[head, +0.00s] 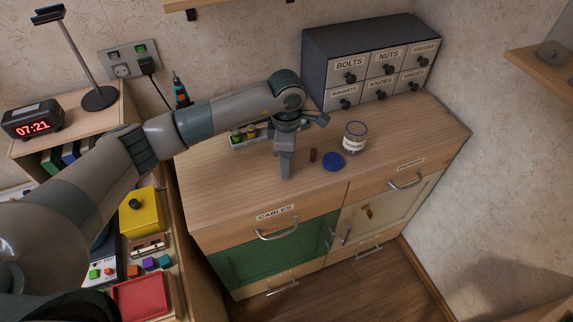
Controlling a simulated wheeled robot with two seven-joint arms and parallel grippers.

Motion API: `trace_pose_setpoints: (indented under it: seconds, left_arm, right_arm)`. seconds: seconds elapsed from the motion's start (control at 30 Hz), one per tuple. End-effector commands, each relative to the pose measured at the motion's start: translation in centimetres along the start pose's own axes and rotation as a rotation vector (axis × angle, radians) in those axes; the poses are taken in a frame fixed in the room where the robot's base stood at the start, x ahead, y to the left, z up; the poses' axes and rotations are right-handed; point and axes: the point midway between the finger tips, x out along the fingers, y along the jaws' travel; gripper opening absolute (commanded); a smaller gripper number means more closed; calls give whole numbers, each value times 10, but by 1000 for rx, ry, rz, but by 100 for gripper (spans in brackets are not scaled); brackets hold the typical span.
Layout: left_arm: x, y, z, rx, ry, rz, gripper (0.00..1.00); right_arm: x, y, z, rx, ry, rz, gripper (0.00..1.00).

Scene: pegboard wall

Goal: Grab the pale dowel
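My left gripper (286,172) points down at the wooden cabinet top (233,195), close to its surface. I cannot tell from this angle whether its fingers are apart or hold something. A small dark brown upright cylinder (313,155) stands just right of the gripper, apart from it. I cannot make out a pale dowel; the gripper and arm hide part of the cabinet top. My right gripper is not in view.
Right of the brown cylinder are a round blue lid (332,162) and a clear jar (354,137) with pale contents. A tray of small bottles (246,134) sits behind left. A labelled drawer unit (367,62) stands at the back. The cabinet top's front left is clear.

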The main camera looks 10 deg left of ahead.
Motion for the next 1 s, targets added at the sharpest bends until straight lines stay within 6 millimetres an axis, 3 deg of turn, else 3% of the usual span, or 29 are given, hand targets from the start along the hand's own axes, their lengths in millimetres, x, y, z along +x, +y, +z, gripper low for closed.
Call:
trace_pose_setpoints:
  seconds: [0.03, 0.13, 0.67, 1.0]
  left_arm:
    - [0, 0, 0, 0, 0, 0, 24]
    - [0, 0, 0, 0, 0, 0, 0]
    - [-4, 1, 0, 0, -1, 1, 0]
    - [-41, 0, 4, 3, -3, 4, 0]
  right_arm:
    - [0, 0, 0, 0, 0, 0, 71]
    - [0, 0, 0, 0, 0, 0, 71]
    - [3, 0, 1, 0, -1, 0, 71]
    - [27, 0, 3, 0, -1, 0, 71]
